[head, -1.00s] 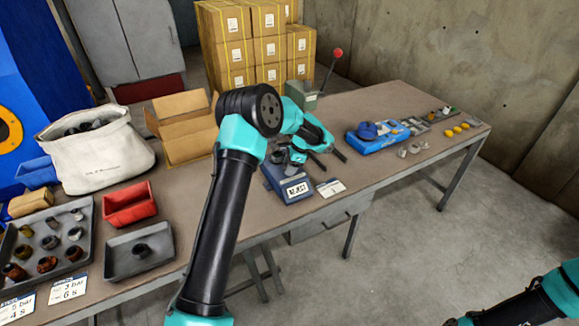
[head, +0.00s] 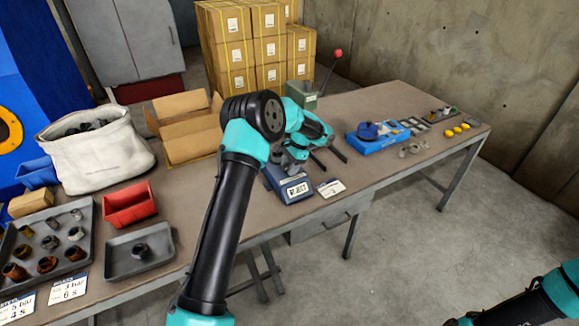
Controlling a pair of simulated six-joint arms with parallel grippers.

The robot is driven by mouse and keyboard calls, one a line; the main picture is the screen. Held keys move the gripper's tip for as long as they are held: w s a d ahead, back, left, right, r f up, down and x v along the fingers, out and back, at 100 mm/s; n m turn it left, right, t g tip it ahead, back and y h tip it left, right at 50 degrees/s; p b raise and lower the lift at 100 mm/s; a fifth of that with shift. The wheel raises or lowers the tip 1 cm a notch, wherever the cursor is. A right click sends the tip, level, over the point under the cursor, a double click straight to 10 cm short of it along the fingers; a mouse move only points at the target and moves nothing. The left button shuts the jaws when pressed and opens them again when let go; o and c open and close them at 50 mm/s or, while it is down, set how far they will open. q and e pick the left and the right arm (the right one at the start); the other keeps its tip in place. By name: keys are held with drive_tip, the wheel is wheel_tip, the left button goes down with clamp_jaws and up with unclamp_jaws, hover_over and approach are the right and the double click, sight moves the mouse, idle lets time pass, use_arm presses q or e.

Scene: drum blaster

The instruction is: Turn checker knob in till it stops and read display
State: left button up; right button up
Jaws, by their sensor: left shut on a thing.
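The checker (head: 290,187) is a small blue-grey box on the workbench, in the middle of the head view. Its front display (head: 298,190) faces me and appears to read "REJECT". My left gripper (head: 290,161) reaches down over the top of the checker and is shut on what appears to be its knob. The knob is mostly hidden by the gripper and wrist, so I cannot tell how far in it is. My right arm shows only at the lower right corner, off the bench, and its gripper is out of view.
A white card (head: 331,188) lies right of the checker. A blue tray (head: 378,140) with a round blue part is farther right. A grey press (head: 303,95) with a red-knobbed lever stands behind. Left are a red bin (head: 130,205), grey trays and an open cardboard box (head: 190,138).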

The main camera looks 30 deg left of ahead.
use_arm(q)
drive_tip(key=o, duration=0.9)
drive_tip(key=v, duration=1.7)
drive_tip(key=shift+r, duration=0.25)
